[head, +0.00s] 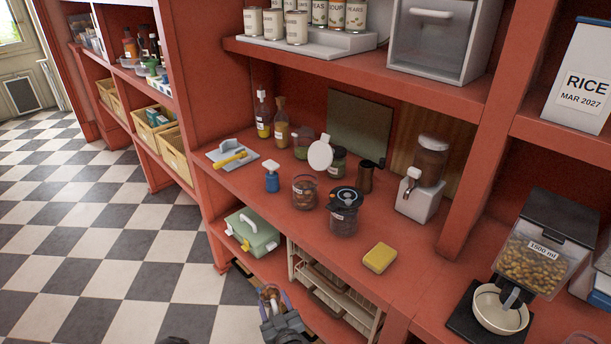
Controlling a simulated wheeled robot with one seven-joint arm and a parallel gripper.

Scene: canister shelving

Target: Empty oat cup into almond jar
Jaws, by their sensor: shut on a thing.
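My gripper (273,300) is low in the head view, in front of the shelf unit and below the counter's front edge. It is shut on a small clear cup (269,291) with brownish contents, probably the oat cup; the fingers hide part of it. A clear jar (305,192) with brown contents and a small label stands upright on the counter, up and right of my gripper. It looks open and may be the almond jar, but its label is too small to read. A jar with a black lid (343,212) stands beside it on the right.
The red counter also holds a blue bottle (272,178), a yellow sponge (379,257), a white-based dispenser (424,180) and a tray with a yellow-handled tool (231,156). A green box (252,232) and wire basket (330,295) sit below. The checkered floor at left is clear.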

